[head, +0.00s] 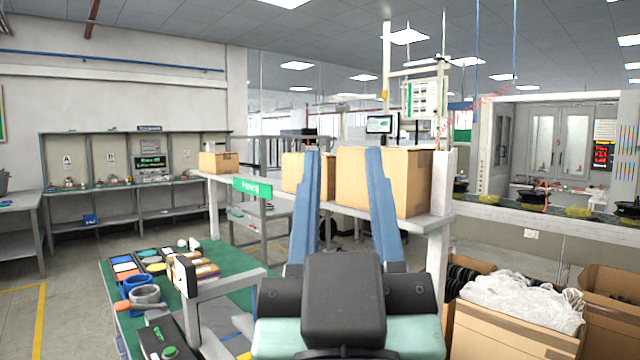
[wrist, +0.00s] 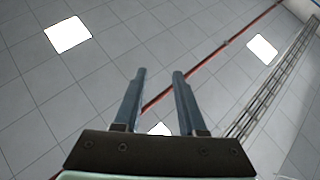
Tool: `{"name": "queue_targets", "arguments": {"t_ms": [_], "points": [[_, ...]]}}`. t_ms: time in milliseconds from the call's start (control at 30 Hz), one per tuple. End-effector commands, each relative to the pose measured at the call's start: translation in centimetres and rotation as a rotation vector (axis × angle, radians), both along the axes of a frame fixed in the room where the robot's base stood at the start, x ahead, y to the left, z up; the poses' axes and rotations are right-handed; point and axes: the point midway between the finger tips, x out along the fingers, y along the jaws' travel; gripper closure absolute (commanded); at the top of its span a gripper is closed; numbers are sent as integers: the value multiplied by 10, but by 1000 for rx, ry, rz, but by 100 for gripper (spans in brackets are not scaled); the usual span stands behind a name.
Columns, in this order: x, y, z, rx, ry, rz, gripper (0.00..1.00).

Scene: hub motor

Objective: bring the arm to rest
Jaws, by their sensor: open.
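My gripper (head: 341,155) is raised in front of the head camera, with its two blue fingers pointing up and well apart. Nothing is between the fingers. Its dark body and pale green wrist fill the bottom middle of the head view. In the wrist view my gripper (wrist: 159,74) shows both fingers apart and empty against the ceiling.
A green-topped workbench (head: 215,254) with small parts stands at the lower left. Cardboard boxes (head: 405,180) sit on a shelf behind my gripper. An open carton (head: 500,338) with white wrapping stands at the lower right. Grey floor (head: 70,262) is clear at left.

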Motion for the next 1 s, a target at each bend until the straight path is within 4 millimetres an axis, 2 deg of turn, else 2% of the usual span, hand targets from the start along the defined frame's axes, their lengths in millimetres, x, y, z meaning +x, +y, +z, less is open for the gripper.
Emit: {"name": "queue_targets", "arguments": {"t_ms": [33,100,200,533,667,833,900,1000], "points": [[-15,8,17,22,-67,39,60],[-29,15,31,47,-128,80,60],[-39,19,40,63,-168,105,60],[-39,18,44,65,-168,107,60],[-38,18,63,64,-167,106,60],[-38,19,98,63,-166,106,60],[-38,19,105,63,-166,106,60],[-38,19,107,63,-166,106,60]]}}
